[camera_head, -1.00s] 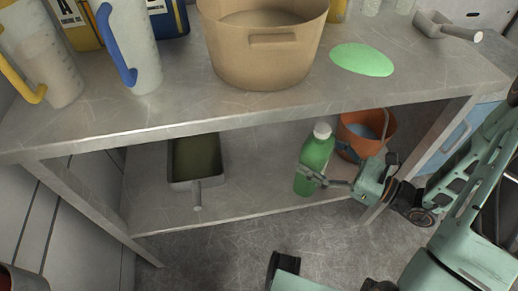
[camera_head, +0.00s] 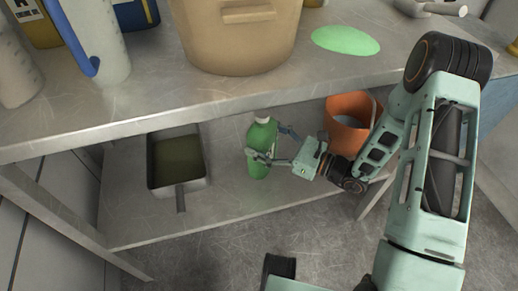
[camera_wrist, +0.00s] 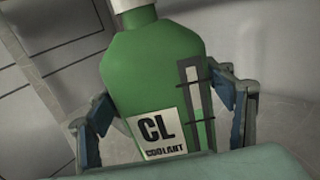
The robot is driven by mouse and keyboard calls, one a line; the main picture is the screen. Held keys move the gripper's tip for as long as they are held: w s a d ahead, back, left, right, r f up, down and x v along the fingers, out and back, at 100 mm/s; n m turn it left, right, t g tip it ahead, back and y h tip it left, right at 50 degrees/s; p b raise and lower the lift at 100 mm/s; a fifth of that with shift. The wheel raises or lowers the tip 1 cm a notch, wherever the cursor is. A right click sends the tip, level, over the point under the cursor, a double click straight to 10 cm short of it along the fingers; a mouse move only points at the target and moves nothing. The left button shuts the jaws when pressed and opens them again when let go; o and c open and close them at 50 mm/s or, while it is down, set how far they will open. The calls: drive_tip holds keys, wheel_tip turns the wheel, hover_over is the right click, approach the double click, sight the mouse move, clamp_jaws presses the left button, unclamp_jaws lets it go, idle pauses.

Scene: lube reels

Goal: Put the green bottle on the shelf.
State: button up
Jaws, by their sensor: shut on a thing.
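The green bottle (camera_head: 260,146) has a white cap and stands nearly upright at the lower shelf (camera_head: 225,196) of the metal bench, between a dark tray and an orange bucket. My gripper (camera_head: 268,146) reaches in from the right and is shut on the bottle's sides. In the wrist view the bottle (camera_wrist: 155,75) fills the middle, with a white "CL COOLANT" label, and a finger lies along each side. I cannot tell whether the bottle's base touches the lower shelf.
The dark tray (camera_head: 183,184) with a handle lies left on the lower shelf. The orange bucket (camera_head: 345,135) stands right, close to my arm. The bench top (camera_head: 150,95) overhangs them, holding a tan tub (camera_head: 235,40) and a green patch (camera_head: 345,40). Bare shelf lies between tray and bottle.

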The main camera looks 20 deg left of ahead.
drive_tip(key=shift+w+a+f+b, duration=0.15)
drive_tip(key=shift+f+b, duration=0.15)
drive_tip(key=shift+f, duration=0.35)
drive_tip(key=shift+w+a+f+b, duration=0.1)
drive_tip(key=shift+a+f+b, duration=0.15)
drive_tip(key=shift+f, duration=0.45)
drive_tip(key=shift+w+a+f+b, duration=0.1)
drive_tip(key=shift+f+b, duration=0.2)
drive_tip(key=shift+f, duration=0.35)
drive_tip(key=shift+s+f, duration=0.1)
drive_tip(key=o, duration=2.1)
drive_tip(key=shift+f, duration=0.15)
drive_tip(key=p+v, duration=0.3)
drive_tip(key=v, duration=0.9)
drive_tip(key=shift+s, duration=0.1)
drive_tip(key=shift+r, duration=0.25)
